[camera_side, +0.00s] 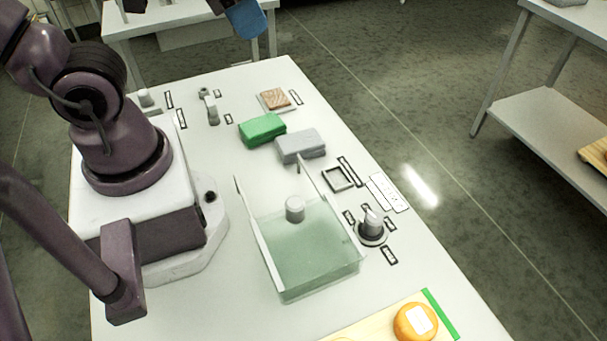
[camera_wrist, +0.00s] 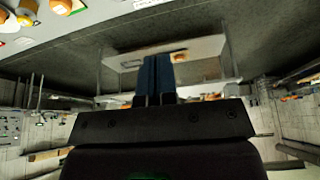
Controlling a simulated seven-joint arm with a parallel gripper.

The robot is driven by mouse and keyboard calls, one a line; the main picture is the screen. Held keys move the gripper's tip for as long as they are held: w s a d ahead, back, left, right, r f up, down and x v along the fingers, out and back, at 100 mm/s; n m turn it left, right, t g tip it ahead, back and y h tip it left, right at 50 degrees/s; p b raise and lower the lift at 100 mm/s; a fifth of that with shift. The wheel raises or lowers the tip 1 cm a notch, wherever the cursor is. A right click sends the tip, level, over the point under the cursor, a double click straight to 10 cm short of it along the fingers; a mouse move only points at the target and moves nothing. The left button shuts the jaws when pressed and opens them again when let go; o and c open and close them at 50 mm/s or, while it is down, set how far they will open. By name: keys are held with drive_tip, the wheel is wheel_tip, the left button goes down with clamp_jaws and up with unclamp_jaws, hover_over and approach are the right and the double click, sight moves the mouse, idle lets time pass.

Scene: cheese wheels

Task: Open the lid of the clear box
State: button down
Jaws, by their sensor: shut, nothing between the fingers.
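The clear box (camera_side: 312,262) stands on the white table, right of my arm's base in the side view. Its see-through panels look greenish, and pale strips rise along its left and right sides. A round whitish knob (camera_side: 295,208) shows at its back part; I cannot clearly tell the lid's edges from the walls. My gripper (camera_wrist: 161,75) shows in the wrist view with its two dark blue fingers together, shut and empty. It is away from the box, which I cannot make out in the wrist view.
Behind the box lie a green block (camera_side: 262,129) and a grey block (camera_side: 301,146). A metal knobbed piece (camera_side: 372,226) stands close to its right. A board with an orange cheese wheel (camera_side: 416,322) lies at the front right. The white table (camera_side: 215,310) is clear left of the box's front.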

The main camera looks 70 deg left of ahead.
drive_tip(key=w+d+f+m+g+y, duration=0.1)
drive_tip(key=d+f+m+g+y, duration=0.15)
drive_tip(key=d+f+m, duration=0.6)
drive_tip(key=w+d+f+m+g+y, duration=0.2)
drive_tip(key=d+f+m+g, duration=0.3)
drive_tip(key=d, duration=0.6)
drive_tip(key=m+t, duration=0.1)
drive_tip(key=t, duration=0.1)
approach(301, 221)
drive_tip(key=d+f, duration=0.2)
drive_tip(key=f, duration=0.1)
drive_tip(key=shift+w+d, duration=0.25)
drive_tip(key=shift+d, duration=0.15)
drive_tip(key=a, duration=0.2)
drive_tip(key=a+f, duration=0.1)
drive_tip(key=shift+s, duration=0.3)
drive_tip(key=shift+s+a, duration=0.1)
drive_tip(key=shift+a, duration=0.5)
